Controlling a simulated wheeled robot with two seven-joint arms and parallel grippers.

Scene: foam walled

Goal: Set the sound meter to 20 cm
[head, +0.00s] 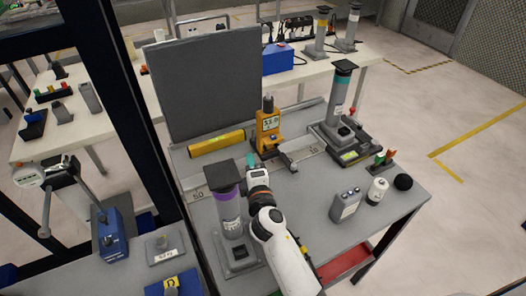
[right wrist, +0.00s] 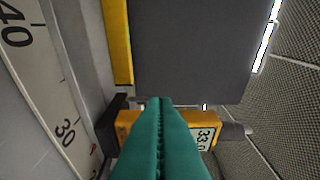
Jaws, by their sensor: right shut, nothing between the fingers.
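The sound meter (head: 267,128) is an orange-yellow upright box with a small display and a grey tip. It stands behind a pale scale strip (head: 311,152), in front of a dark grey panel. In the right wrist view the meter (right wrist: 127,121) lies just beyond the fingers, its display seeming to read about 33. A dark block (right wrist: 112,122) is beside it, near the scale strip (right wrist: 45,90) with 40 and 30 printed. My right gripper (head: 251,160) is shut and empty, its teal fingers (right wrist: 165,135) pointing at the meter; contact cannot be told. My left gripper is not in view.
A purple-banded post (head: 229,208) stands close left of my right arm; a teal-banded post (head: 340,95) stands at the right. The dark panel (head: 208,85) and a yellow bar (head: 216,142) are behind. A grey box (head: 345,204) and white cylinder (head: 377,190) stand front right.

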